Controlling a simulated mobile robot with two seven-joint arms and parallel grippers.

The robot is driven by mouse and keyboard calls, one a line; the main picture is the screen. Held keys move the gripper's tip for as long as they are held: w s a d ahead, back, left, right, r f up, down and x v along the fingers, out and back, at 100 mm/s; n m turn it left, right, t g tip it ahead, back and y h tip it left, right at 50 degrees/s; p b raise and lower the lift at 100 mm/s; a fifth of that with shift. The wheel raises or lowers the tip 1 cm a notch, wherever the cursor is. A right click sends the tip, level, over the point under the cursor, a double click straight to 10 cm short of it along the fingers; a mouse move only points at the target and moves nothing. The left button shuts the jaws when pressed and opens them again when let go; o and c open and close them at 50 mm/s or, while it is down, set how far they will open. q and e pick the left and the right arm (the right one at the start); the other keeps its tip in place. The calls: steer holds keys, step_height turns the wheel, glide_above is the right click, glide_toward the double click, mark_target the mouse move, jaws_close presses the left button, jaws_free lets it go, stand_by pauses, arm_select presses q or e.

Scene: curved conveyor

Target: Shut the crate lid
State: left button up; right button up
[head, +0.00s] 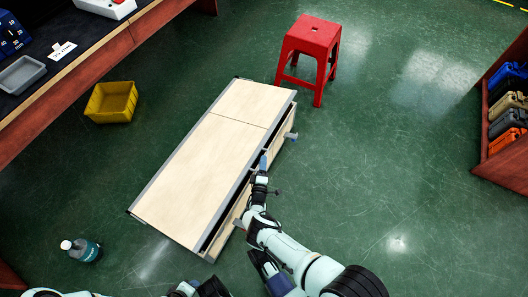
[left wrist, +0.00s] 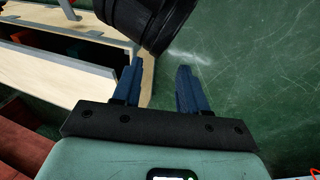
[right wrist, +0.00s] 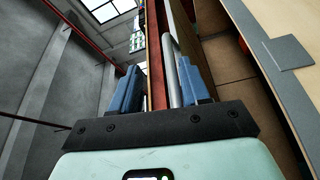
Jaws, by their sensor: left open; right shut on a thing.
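The crate (head: 228,240) is a long pale wooden box on the floor. Its lid (head: 185,165) has pale panels with grey edge strips. A dark gap shows along the right side under the lid, so it is not fully down. My right gripper (head: 262,168) is at the lid's right edge. In the right wrist view its fingers (right wrist: 158,72) are closed around a thin grey bar (right wrist: 171,70), apparently at the lid's edge. My left gripper (left wrist: 160,78) is open and empty beside the crate, close to a black part of my other arm. Its wrist view shows red and green things inside the crate.
A red stool (head: 311,42) stands just beyond the crate's far right end. A yellow bin (head: 111,102) and a bottle (head: 80,249) are on the floor to the left.

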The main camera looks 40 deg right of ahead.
arm_select(q)
steer(key=s+d+r+g+h+p, duration=0.1)
steer(key=s+d+r+g+p, duration=0.1)
steer(key=s+r, duration=0.4)
steer(key=shift+s+d+m+g+p, duration=0.3)
steer(key=shift+s+d+p, duration=0.55)
steer(key=shift+p, duration=0.4)
arm_select(e)
step_height(320, 180, up, 9)
steer(key=shift+f, duration=0.15)
arm_select(q)
steer(key=shift+r, duration=0.1)
